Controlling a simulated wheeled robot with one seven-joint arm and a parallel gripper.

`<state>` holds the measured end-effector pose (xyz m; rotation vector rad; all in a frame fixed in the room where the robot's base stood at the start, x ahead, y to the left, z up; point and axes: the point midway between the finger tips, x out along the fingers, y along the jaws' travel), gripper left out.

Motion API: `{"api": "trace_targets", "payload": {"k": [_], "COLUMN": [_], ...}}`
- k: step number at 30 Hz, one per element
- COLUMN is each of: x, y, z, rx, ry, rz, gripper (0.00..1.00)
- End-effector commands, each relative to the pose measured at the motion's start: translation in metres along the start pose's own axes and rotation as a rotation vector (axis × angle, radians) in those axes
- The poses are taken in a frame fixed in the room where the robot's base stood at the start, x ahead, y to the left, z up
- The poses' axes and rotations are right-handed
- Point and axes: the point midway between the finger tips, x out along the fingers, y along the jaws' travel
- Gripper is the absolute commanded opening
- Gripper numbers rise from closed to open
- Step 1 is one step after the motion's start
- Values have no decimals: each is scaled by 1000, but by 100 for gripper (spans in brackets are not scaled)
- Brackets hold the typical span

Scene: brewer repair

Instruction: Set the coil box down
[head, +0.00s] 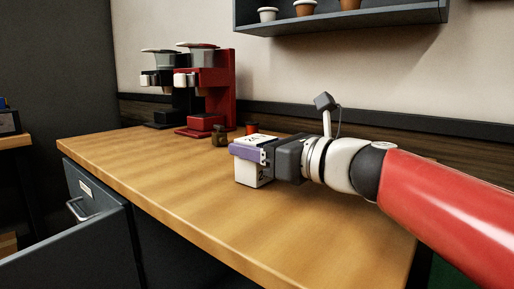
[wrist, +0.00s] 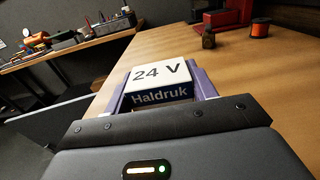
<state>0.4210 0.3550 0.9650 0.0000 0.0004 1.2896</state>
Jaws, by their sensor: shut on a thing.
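The coil box is a white box (head: 252,173) with "24 V" on its top; in the wrist view (wrist: 160,76) its dark blue band reads "Haldruk". My gripper (head: 249,151) is shut on it, with a purple finger along each side, as the wrist view also shows. The box is upright over the wooden counter (head: 160,190), near its middle. Its underside is at or very close to the counter top; I cannot tell whether it touches. My gripper hides the side of the box nearest the wrist.
A red brewer (head: 222,85) and a black brewer (head: 160,100) stand at the back left. A small dark brass part (head: 219,138) and an orange-red spool (head: 252,128) sit behind the box. A grey drawer (head: 75,245) stands open below the front edge. The counter's front left is clear.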

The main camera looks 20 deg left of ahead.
Motion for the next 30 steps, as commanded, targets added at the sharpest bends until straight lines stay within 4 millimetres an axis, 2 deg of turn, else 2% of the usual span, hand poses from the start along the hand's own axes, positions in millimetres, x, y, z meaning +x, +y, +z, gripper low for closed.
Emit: {"api": "trace_targets", "payload": {"k": [3,4,9,20,23,30], "x": [0,0,0,-2,-17,-69], "y": [0,0,0,0,-2,-1], "z": [-3,-3,-2,2,1,0], "rx": [0,0,0,0,1,0], "ry": [-1,0,0,0,-2,-3], "rz": [0,0,0,0,-4,-5], "gripper": [28,57,78,78,78,78]}}
